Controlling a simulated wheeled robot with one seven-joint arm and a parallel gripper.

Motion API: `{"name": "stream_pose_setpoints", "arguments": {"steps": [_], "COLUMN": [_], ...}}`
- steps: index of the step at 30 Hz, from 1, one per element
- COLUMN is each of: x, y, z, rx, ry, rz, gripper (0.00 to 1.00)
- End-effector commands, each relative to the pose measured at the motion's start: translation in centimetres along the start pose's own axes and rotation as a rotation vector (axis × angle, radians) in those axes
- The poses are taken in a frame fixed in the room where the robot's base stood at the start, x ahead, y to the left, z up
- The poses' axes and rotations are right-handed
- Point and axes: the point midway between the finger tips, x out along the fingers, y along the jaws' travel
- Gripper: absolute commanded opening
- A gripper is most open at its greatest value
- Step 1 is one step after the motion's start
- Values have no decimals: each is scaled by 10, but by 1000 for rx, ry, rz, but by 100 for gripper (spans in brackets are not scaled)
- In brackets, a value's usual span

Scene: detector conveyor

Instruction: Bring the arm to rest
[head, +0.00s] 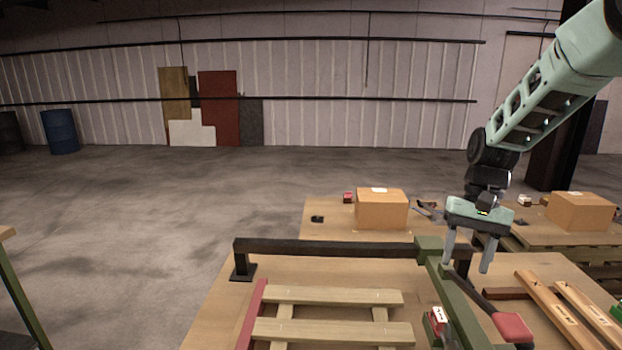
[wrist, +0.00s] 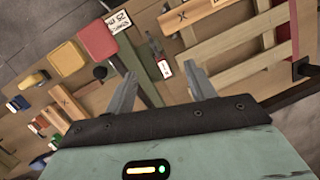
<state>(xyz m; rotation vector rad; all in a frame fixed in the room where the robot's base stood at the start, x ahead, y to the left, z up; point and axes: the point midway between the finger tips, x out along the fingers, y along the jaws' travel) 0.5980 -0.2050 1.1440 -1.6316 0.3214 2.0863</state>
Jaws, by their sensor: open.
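My gripper (head: 467,258) hangs from my arm at the right of the head view, its fingers pointing down over the bench. The fingers are spread apart with nothing between them. In the wrist view my gripper (wrist: 160,82) also shows open and empty, above the bench with its wooden slats and coloured blocks. My arm reaches in from the upper right. In the head view the fingers overlap the green rail (head: 455,300); I cannot tell how high above it they are.
A wooden slatted frame (head: 330,296) lies on the bench, with a dark bar (head: 330,246) behind it. A red pad (head: 513,327) and wooden planks (head: 555,310) lie to the right. Cardboard boxes (head: 382,210) stand on tables behind. The floor at left is open.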

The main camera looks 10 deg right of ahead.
Motion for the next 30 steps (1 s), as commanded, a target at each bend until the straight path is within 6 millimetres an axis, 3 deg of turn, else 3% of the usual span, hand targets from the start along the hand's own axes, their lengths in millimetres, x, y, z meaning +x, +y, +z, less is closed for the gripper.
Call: {"name": "stream_pose_setpoints", "arguments": {"steps": [1,3,7,9,12,15,18,21,30], "x": [7,17,41,56,74,88,97,100,100], "y": [-33,-69,-118,-133,-139,-136,-130,-128,-128], "z": [25,60,137,181,234,270,290,298,299], "rx": [-111,-258,-546,-705,-904,-1051,-1142,-1182,-1184], "ry": [14,34,75,98,130,156,171,180,180], "rz": [19,43,91,117,149,173,188,193,193], "gripper": [55,55,55,55,55,55,55,55,55]}}
